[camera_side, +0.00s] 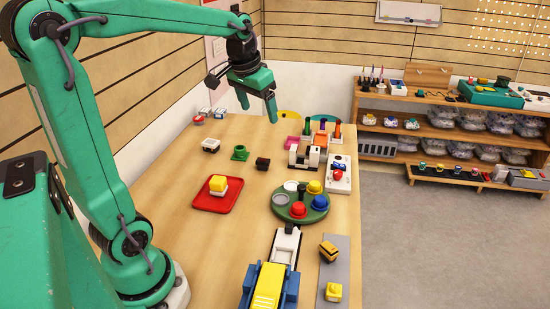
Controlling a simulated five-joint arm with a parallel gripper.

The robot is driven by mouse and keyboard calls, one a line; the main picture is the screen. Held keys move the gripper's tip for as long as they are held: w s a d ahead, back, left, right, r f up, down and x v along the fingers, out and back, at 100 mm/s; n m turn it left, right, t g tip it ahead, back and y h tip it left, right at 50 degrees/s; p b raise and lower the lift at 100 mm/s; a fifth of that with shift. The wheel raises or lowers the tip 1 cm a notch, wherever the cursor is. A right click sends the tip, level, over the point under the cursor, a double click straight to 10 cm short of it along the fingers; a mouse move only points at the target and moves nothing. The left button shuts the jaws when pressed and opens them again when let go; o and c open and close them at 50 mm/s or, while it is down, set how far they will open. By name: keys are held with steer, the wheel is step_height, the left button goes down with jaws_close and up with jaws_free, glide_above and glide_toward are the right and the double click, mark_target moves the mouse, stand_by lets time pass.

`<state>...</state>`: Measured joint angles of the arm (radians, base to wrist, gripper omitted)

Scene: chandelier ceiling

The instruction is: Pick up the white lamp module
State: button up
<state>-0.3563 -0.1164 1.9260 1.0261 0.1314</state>
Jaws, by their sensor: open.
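My gripper (258,113) is high above the back of the wooden table, with its two green fingers apart and nothing between them. A round green plate (287,213) on the table carries small round pieces. A white round piece (291,186) sits at its back left and looks like the white lamp module, though it is too small to be sure. A yellow piece (314,187), a red piece and a blue piece (298,210) share the plate. My gripper is well above and behind the plate, touching nothing.
A red tray (211,202) with a yellow-and-white block lies left of the plate. Behind are a green piece (239,153), a dark brown block (262,163) and a white-and-black piece (210,145). A yellow-and-blue vehicle (268,287) stands in front. Bare wood lies at the table's left.

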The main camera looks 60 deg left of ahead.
steer(key=w+a+f+n+g, duration=0.1)
steer(key=w+a+f, duration=0.1)
steer(key=a, duration=0.3)
steer(key=w+a+f, duration=0.1)
steer(key=w+a, duration=0.2)
steer(key=a, duration=0.3)
steer(key=n+g+h, duration=0.1)
steer(key=n+g, duration=0.1)
steer(key=n, duration=0.1)
glide_above(211, 142)
steer(key=f, duration=1.7)
steer(key=shift+s+a+f, duration=0.15)
steer(key=shift+s, duration=0.1)
steer(key=shift+f, duration=1.3)
steer(key=shift+w+f, duration=0.15)
steer(key=shift+f, duration=1.15)
steer(key=shift+w+f, duration=0.1)
steer(key=shift+f, duration=1.2)
